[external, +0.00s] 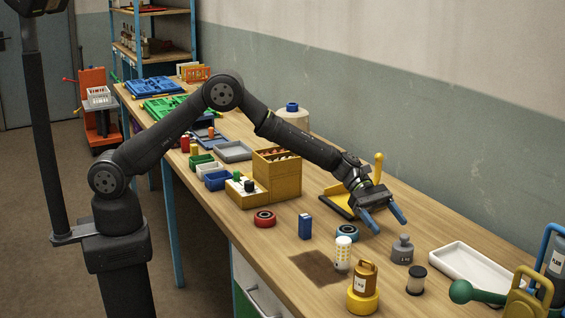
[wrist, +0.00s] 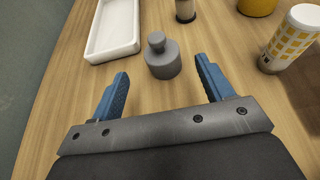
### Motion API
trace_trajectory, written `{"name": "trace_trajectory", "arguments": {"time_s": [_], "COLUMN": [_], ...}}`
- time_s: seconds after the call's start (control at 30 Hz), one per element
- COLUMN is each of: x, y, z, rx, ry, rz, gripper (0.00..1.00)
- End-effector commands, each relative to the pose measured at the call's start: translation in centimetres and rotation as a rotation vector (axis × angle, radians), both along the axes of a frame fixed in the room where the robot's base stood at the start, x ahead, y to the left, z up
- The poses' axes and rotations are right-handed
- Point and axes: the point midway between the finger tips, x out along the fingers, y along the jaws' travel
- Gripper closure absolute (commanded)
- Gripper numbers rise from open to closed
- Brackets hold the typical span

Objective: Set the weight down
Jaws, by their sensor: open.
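In the wrist view the weight (wrist: 162,60) shows between and just beyond my fingertips, with clear gaps to both fingers. My gripper (external: 390,226) has two blue fingers spread wide and holds nothing. It is above the bench, up and left of the weight in the external view, not touching it.
A white tray (external: 473,268) lies to the right of the weight. A dark-lidded jar (external: 416,280), a yellow-based canister (external: 363,289) and a white-and-yellow patterned cylinder (external: 342,254) stand nearby. Bare wood surrounds the weight.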

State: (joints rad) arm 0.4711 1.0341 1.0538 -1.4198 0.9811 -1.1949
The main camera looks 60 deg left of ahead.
Motion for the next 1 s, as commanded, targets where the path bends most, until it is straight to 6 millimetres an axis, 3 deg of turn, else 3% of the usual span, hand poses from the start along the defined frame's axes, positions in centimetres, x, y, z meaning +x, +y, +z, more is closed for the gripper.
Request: {"name": "trace_trajectory", "arguments": {"time_s": [0.1, 0.23, 0.6, 0.77, 1.0], "x": [0.0, 0.0, 0.0, 0.0, -0.1], "y": [1.9, 3.0, 3.4, 2.8, -0.7], "z": [0.8, 1.3, 1.4, 1.1, -0.4], "rx": [0.0, 0.0, 0.001, 0.001, 0.001], "ry": [-0.001, 0.0, 0.0, -0.001, 0.002], "rz": [0.002, 0.0, -0.001, -0.001, -0.004], "gripper": [0.27, 0.27, 0.27, 0.27, 0.27]}}
